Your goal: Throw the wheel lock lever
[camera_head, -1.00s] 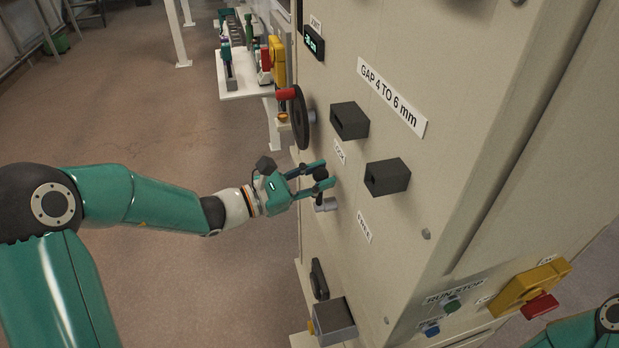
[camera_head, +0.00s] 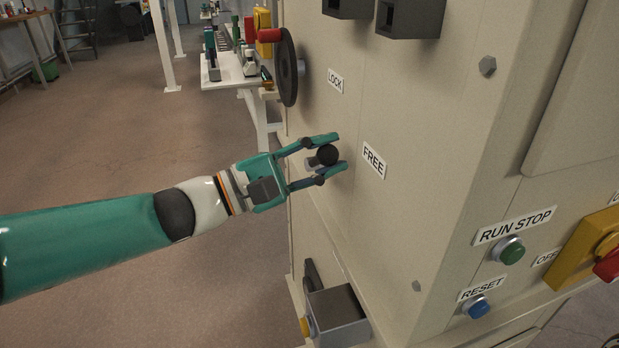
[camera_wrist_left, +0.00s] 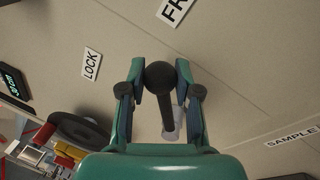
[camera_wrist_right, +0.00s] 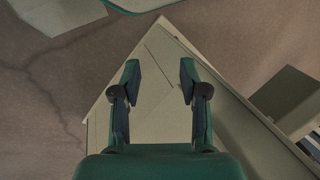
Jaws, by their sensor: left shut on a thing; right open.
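The wheel lock lever is a dark rod (camera_wrist_left: 167,110) with a round black knob (camera_head: 328,155) on a grey hub, on the cabinet's beige face. The knob is level with the FREE label (camera_head: 374,160), just left of it, and well below the LOCK label (camera_head: 335,80). In the left wrist view the rod points from the hub towards the FREE label. My left gripper (camera_head: 339,153) is shut on the knob, a finger on each side. My right gripper (camera_wrist_right: 160,78) is open and empty in the right wrist view; the head view does not show it.
A black handwheel (camera_head: 287,67) stands out above the lever. Black blocks (camera_head: 408,15) jut out above. A dark box (camera_head: 337,310) sticks out below. Green RUN STOP (camera_head: 510,251) and blue RESET (camera_head: 477,308) buttons are at lower right. Open floor lies left.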

